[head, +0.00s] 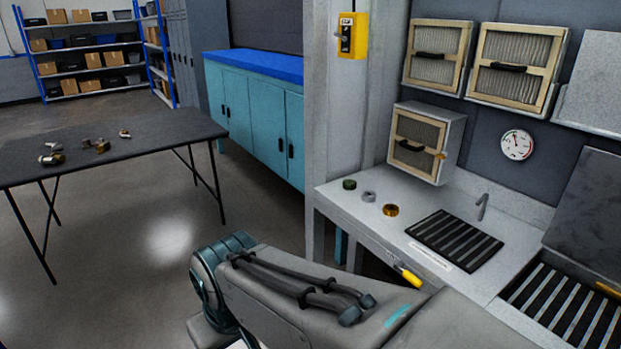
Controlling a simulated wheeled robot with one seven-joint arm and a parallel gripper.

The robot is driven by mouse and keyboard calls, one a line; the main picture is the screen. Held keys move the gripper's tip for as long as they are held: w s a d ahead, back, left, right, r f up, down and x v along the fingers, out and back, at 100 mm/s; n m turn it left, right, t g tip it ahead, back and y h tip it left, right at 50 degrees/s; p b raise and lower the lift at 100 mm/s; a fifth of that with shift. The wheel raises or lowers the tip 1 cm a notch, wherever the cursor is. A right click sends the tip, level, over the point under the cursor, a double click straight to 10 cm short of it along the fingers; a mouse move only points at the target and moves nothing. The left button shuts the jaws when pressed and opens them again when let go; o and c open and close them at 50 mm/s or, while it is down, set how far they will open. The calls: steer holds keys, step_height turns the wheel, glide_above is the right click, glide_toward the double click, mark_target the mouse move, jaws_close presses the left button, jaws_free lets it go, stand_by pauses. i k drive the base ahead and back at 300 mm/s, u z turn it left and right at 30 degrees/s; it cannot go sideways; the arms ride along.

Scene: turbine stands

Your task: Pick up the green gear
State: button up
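A small dark green gear (349,184) lies on the grey workbench (350,208), near its left end. A grey gear (369,196) and a brass-coloured gear (390,210) lie to its right, in a slanting row with small gaps between them. Nothing touches the green gear. My arm crosses the bottom of the head view, in front of and below the bench. My gripper does not show in this view, so I cannot see its fingers or whether it holds anything.
A boxed filter (426,143) stands on the bench behind the gears. A slatted black grate (454,241) and a yellow handle (411,277) are to the right. A grey pillar (337,110) rises at the bench's left. A dark table (110,145) holds several metal parts; floor between is clear.

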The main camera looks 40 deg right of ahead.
mark_target(349, 184)
steer(key=z, duration=0.1)
steer(key=i, duration=1.5)
steer(key=z, duration=0.75)
steer(key=i, duration=1.15)
steer(key=z, duration=1.7)
steer(key=i, duration=0.65)
steer(key=z, duration=0.65)
